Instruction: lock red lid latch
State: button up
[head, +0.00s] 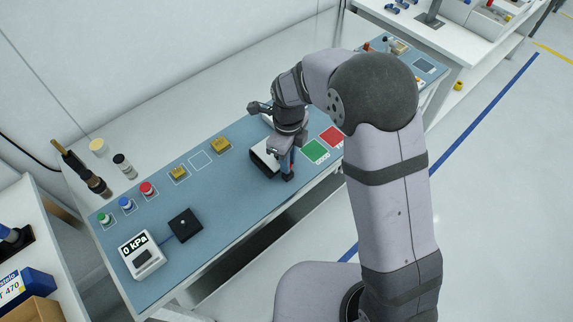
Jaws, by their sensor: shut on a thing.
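My gripper (288,175) points down at the front right of a small white and black device (265,158) on the blue mat. It is shut on a small part there. A bit of red, the lid latch (292,168), shows between and beside the dark fingers, with a narrow blue strip above it. The fingers and wrist hide most of the latch and the device's right side. I cannot tell the latch's angle or how the lid sits.
The blue mat (215,190) holds green, blue and red capped parts on the left, two yellow blocks (221,145), a black pad (186,224) and a gauge (142,256) reading 0 kPa. Green and red squares (315,151) lie right of the gripper. The mat's front left is partly clear.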

jog(key=shift+m+p, duration=0.4)
jog(key=shift+m, duration=1.3)
jog(key=shift+m+p, duration=0.4)
jog(key=shift+m, duration=1.2)
jog(key=o, duration=0.5)
jog(key=shift+r, duration=0.1)
